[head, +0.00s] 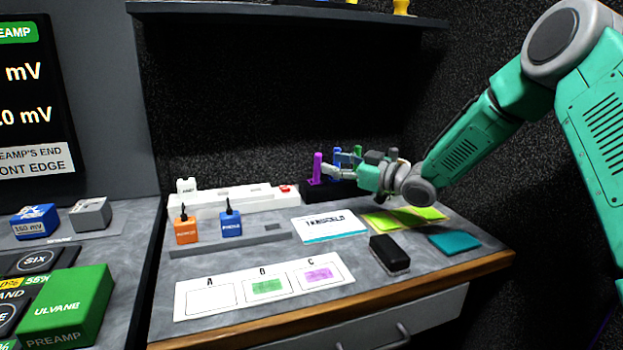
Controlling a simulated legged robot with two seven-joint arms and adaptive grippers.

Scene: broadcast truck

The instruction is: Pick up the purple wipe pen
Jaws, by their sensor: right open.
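The purple wipe pen (317,168) stands upright at the back of the desk, in or at a dark holder (318,193). A blue pen (337,156) and a green pen (358,152) stand to its right, partly hidden by my gripper. My right gripper (332,172) reaches in from the right with its fingers level and pointing left at the purple pen. It is open, and its fingertips are close beside the pen; I cannot tell whether they touch it. My left gripper is not in view.
A white power strip (235,202) lies left of the holder. In front are an orange block (186,231), a blue block (231,224), a white card (330,226), a black eraser (389,254), a teal pad (454,243) and a lettered A-B-C sheet (230,307). A shelf (290,12) hangs above.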

